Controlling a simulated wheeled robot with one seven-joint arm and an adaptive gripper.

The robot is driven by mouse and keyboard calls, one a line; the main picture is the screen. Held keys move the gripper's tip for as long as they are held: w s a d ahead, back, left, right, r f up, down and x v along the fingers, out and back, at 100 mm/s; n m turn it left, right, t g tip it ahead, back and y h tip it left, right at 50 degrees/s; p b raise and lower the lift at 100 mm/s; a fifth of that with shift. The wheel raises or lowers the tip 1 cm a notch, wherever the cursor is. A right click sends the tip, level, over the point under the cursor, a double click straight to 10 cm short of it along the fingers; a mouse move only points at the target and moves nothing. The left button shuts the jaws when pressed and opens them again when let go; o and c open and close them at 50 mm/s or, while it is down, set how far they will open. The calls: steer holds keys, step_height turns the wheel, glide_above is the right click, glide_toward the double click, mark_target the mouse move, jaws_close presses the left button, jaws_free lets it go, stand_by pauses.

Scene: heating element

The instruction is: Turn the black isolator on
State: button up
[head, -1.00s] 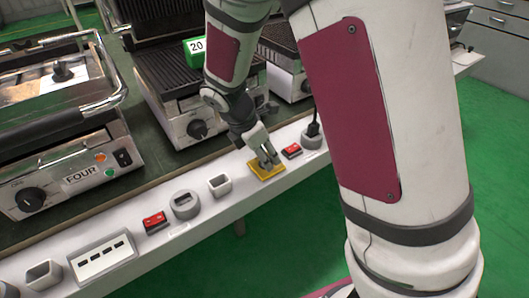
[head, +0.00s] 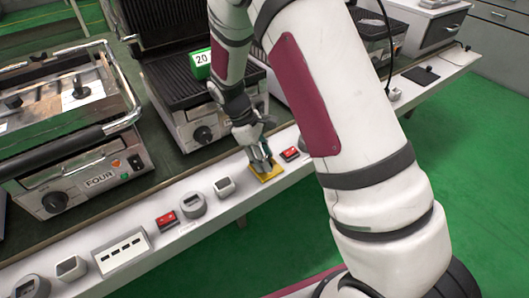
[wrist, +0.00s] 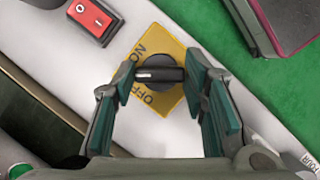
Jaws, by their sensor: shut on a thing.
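The black isolator is a rotary knob (wrist: 160,74) on a yellow square plate (wrist: 168,100) marked ON and OFF. In the wrist view the knob's bar lies nearly level, with ON above it to the left and OFF below it. My gripper (wrist: 160,76) is shut on the knob, with one green-padded finger at each end of the bar. In the head view my gripper (head: 262,166) reaches down onto the yellow plate (head: 268,174) on the white front strip; its fingers hide the knob there.
A red rocker switch (head: 290,154) sits right of the plate and another red switch (head: 166,219) further left. Grey sockets (head: 192,204) line the white strip. Grills (head: 205,130) stand behind it. Green floor (head: 460,175) lies open in front.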

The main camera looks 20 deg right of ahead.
steer(key=m+g+y+p, duration=0.1)
steer(key=m, duration=0.3)
steer(key=shift+p, duration=0.3)
steer(key=shift+w+d+m+y+p, duration=0.1)
steer(key=shift+m+y+p, duration=0.5)
steer(key=shift+m, duration=1.2)
steer(key=shift+y, duration=0.3)
steer(key=o, duration=1.2)
steer(key=shift+c, duration=0.2)
steer(key=v, duration=1.2)
steer(key=shift+w+g, duration=0.3)
steer(key=shift+f, duration=0.1)
